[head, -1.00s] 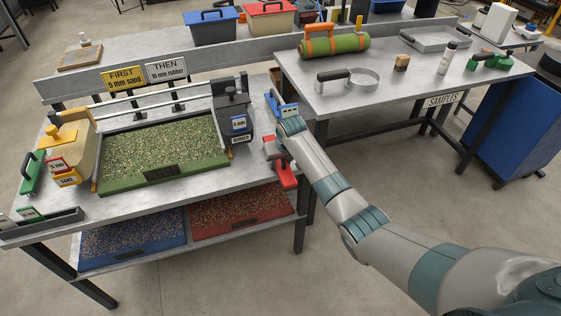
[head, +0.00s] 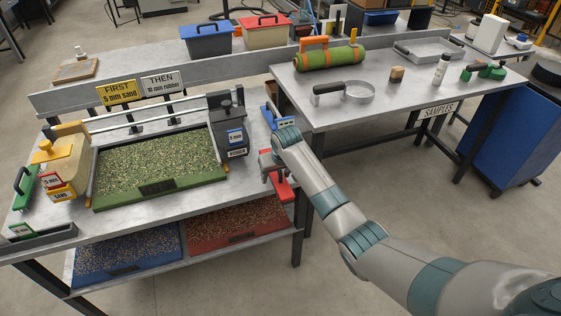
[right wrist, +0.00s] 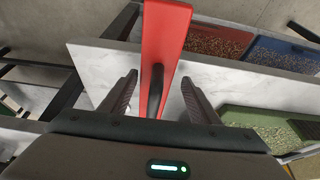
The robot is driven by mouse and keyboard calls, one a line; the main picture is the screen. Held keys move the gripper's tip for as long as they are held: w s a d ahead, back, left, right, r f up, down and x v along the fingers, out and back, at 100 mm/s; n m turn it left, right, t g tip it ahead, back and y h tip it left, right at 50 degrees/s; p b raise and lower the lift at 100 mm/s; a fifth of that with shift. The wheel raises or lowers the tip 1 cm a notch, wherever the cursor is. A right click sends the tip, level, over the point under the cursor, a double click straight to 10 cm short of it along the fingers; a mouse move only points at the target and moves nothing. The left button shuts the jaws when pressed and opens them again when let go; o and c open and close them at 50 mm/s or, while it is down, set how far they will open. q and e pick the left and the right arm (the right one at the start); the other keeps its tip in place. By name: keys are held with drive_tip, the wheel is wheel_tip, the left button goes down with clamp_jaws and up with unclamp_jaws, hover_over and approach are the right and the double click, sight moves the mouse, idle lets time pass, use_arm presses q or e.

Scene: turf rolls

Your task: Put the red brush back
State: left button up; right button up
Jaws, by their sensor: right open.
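The red brush (head: 284,187) lies at the right end of the near workbench, partly hidden by my right gripper (head: 270,163). In the right wrist view it is a long red block (right wrist: 171,30) with a dark handle. My right gripper also shows there (right wrist: 159,80). Its two fingers are apart, one on each side of the handle, with a visible gap on both sides. A blue brush-like tool (head: 282,119) is just behind the gripper. My left gripper is out of view.
A green-framed turf bed (head: 160,170) fills the middle of the bench. The dark rubber hopper (head: 229,125) stands close left of my gripper, and the yellow sand hopper (head: 62,160) at the left. Red (head: 237,222) and blue (head: 125,255) trays lie on the lower shelf.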

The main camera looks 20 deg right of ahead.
drive_tip(key=v, duration=1.1)
drive_tip(key=shift+w+d+b, duration=0.15)
drive_tip(key=shift+d+b, duration=0.1)
drive_tip(key=shift+b, duration=0.2)
